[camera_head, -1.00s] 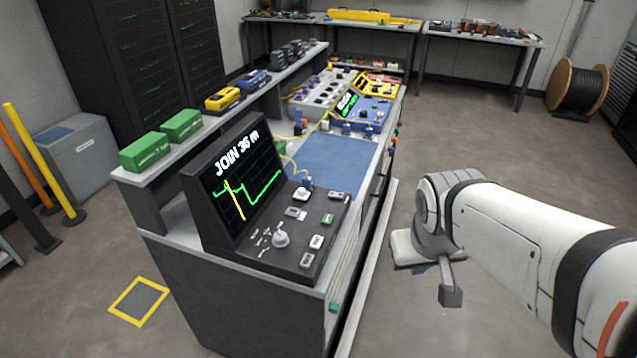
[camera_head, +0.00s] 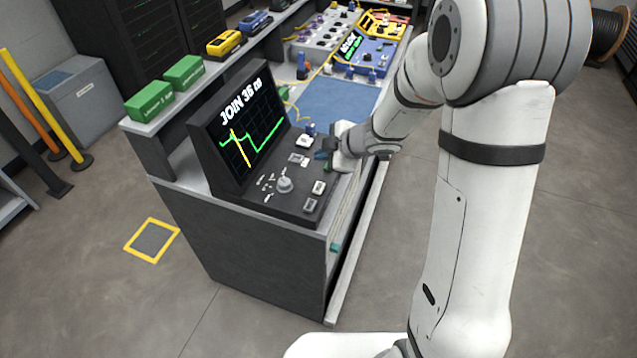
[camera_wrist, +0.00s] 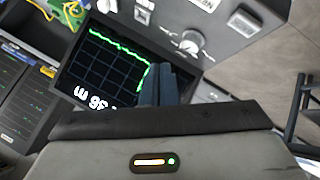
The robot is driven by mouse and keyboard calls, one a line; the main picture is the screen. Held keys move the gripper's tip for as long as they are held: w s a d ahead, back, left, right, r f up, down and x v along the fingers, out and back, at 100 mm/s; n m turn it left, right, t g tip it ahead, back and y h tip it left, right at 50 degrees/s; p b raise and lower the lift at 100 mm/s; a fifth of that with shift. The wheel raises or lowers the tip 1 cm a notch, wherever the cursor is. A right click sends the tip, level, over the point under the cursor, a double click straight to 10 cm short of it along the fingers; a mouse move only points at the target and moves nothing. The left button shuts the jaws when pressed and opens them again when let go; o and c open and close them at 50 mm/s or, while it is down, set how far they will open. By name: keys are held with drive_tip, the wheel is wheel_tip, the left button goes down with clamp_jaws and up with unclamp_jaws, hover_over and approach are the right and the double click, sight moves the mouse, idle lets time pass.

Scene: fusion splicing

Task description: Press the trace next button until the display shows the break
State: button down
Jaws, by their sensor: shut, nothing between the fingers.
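The trace display (camera_head: 245,122) on the dark console reads "JOIN 36 m" above a green trace with a yellow stretch. Part of it also shows upside down in the wrist view (camera_wrist: 103,65). Buttons sit on the sloped panel (camera_head: 270,197), including a pale one (camera_head: 318,187) and another near the front (camera_head: 310,205); their labels are too small to read. My gripper (camera_head: 321,156) is shut and empty over the panel's right side, hiding the area of the green button. In the wrist view its dark fingertips (camera_wrist: 160,75) overlap the display's edge. Contact with a button cannot be told.
A round knob (camera_head: 285,185) and small switches stand on the panel beside the buttons. Green boxes (camera_head: 150,102) sit on the shelf behind. A blue mat (camera_head: 335,100) lies beyond the console. Floor right of the bench is open.

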drive_tip(key=b, duration=0.8)
hover_over(322, 189)
wheel_tip(322, 189, down, 7)
drive_tip(key=shift+w+f, duration=0.1)
drive_tip(key=shift+f, duration=0.1)
drive_tip(key=shift+f+b, duration=0.6)
drive_tip(key=shift+f, duration=0.1)
idle(1.2)
drive_tip(key=shift+f, duration=0.4)
drive_tip(key=shift+f+b, duration=0.4)
drive_tip(key=shift+f, duration=0.05)
idle(0.5)
drive_tip(key=shift+r, duration=0.15)
drive_tip(key=shift+r+p, duration=0.75)
drive_tip(key=shift+p, duration=0.3)
